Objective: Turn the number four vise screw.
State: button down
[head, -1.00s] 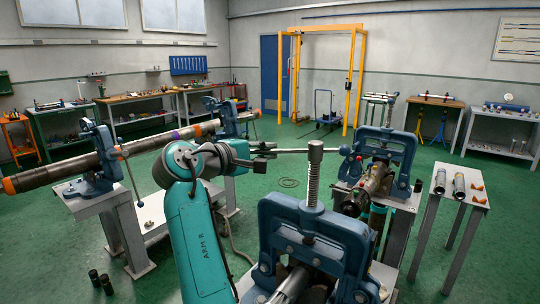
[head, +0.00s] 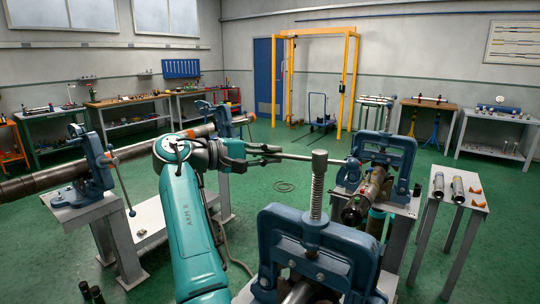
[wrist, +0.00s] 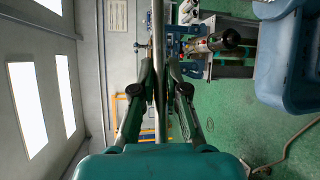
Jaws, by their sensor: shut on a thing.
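A blue vise (head: 335,255) stands in the near foreground, cut off by the bottom edge in the head view. Its threaded screw (head: 318,195) rises upright from the top of the frame. A thin metal handle bar (head: 335,160) crosses at the screw head, sloping slightly down to the right. My gripper (head: 279,154) is shut on the bar's left part, left of the screw. In the wrist view the bar (wrist: 158,35) runs lengthwise between the fingers of my gripper (wrist: 160,72). I see no vise number.
A second blue vise (head: 388,155) holding a pipe stands behind to the right. A small table (head: 462,199) with pipe pieces is at its right. Another vise (head: 97,165) with a long pipe stands at left. Green floor is open toward the yellow frame (head: 355,80).

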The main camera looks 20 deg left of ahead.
jog(key=shift+d+r, duration=0.25)
jog(key=shift+r, duration=0.2)
jog(key=c, duration=1.2)
grip_release()
jog(key=shift+d, duration=0.1)
jog(key=shift+f, duration=0.15)
jog(key=v, duration=1.2)
